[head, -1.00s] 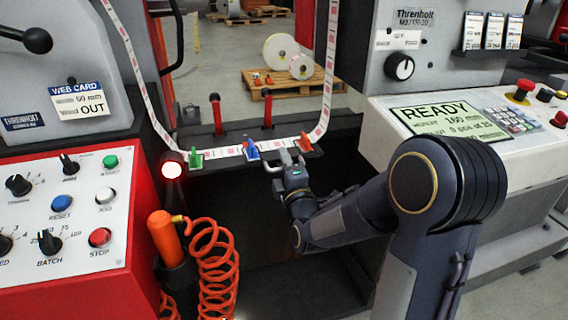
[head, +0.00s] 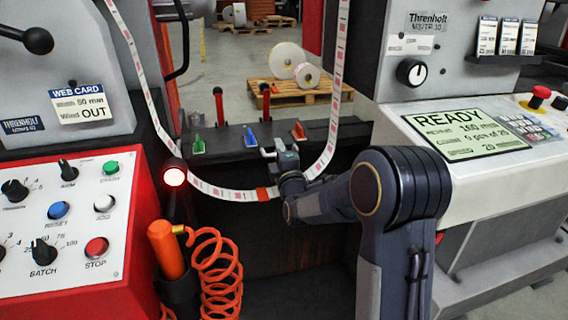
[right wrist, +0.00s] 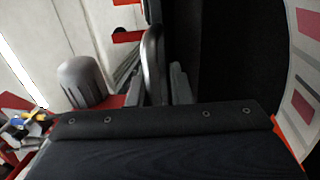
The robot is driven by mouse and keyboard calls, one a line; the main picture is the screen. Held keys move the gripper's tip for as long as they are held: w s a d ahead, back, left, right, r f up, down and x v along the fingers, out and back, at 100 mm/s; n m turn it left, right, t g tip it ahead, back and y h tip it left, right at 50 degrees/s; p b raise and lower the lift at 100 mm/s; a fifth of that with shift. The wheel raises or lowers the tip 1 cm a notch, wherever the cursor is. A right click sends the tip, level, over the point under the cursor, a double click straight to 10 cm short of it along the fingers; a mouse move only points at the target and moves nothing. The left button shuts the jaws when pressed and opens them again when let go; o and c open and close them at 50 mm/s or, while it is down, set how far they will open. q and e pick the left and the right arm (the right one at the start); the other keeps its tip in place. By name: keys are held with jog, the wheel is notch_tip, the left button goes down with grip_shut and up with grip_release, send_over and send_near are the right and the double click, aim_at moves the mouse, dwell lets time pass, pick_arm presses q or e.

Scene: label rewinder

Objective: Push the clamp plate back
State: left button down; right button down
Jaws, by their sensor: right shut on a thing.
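The dark clamp plate (head: 228,139) lies across the gap between the two machine sides. Green (head: 198,145), blue (head: 250,136) and red (head: 299,131) levers stand on it. In the right wrist view the web (right wrist: 304,90) passes at the right, outside the fingers. My left gripper is out of view.
A red control panel (head: 70,215) and a coiled orange hose (head: 215,275) are at the left. The READY screen (head: 462,130) is at the right. Dark space lies below the web.

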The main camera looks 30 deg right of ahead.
jog(key=shift+w+d+r, duration=0.1)
jog(key=shift+w+r, duration=0.25)
jog(key=shift+r, duration=0.2)
jog(key=c, duration=1.5)
grip_release()
jog(key=shift+f, duration=0.15)
